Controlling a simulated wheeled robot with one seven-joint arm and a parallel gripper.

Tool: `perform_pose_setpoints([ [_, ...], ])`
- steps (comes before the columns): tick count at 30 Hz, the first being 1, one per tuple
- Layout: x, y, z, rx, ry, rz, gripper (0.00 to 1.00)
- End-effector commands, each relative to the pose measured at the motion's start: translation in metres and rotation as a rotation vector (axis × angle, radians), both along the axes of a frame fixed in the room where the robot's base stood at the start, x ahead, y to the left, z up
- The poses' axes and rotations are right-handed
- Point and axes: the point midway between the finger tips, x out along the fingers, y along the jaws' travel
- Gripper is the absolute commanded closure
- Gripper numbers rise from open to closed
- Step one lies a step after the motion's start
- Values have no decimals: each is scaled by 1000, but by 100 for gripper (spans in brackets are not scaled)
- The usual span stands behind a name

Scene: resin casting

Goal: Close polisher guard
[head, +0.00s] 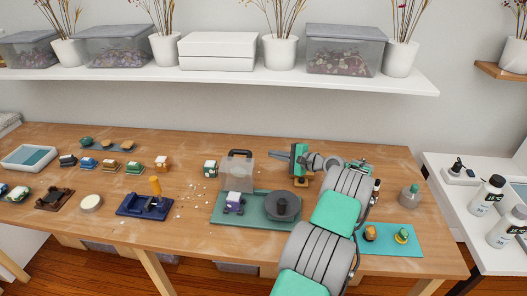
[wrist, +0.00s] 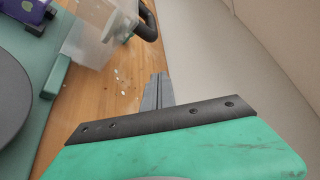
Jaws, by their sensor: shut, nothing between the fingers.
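The polisher has a green base (head: 262,221) with a dark round disc (head: 281,208) on its right part. A small purple-and-white piece (head: 234,203) sits on its left part. The clear guard (head: 237,172) with a black handle (head: 240,154) stands raised at the back of the base, not over the disc. The guard (wrist: 92,38) and its handle (wrist: 147,22) show at the top of the wrist view. My gripper (head: 277,155) is shut and empty, to the right of the handle and apart from it. Its fingers (wrist: 157,90) show in the wrist view.
A blue stand (head: 144,206) with a yellow-orange upright is left of the polisher. Small toy cars stand further left. A teal mat (head: 388,240) with small items and a grey-green jar (head: 409,197) are at right. A shelf (head: 220,75) runs above the table.

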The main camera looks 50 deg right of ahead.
Motion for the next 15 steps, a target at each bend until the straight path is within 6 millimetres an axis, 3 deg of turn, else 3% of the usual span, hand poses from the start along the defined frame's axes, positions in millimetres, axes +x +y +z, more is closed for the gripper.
perform_pose_setpoints([
  [12,79,13,-17,-1,0,1,100],
  [15,74,23,-5,2,2,-1,100],
])
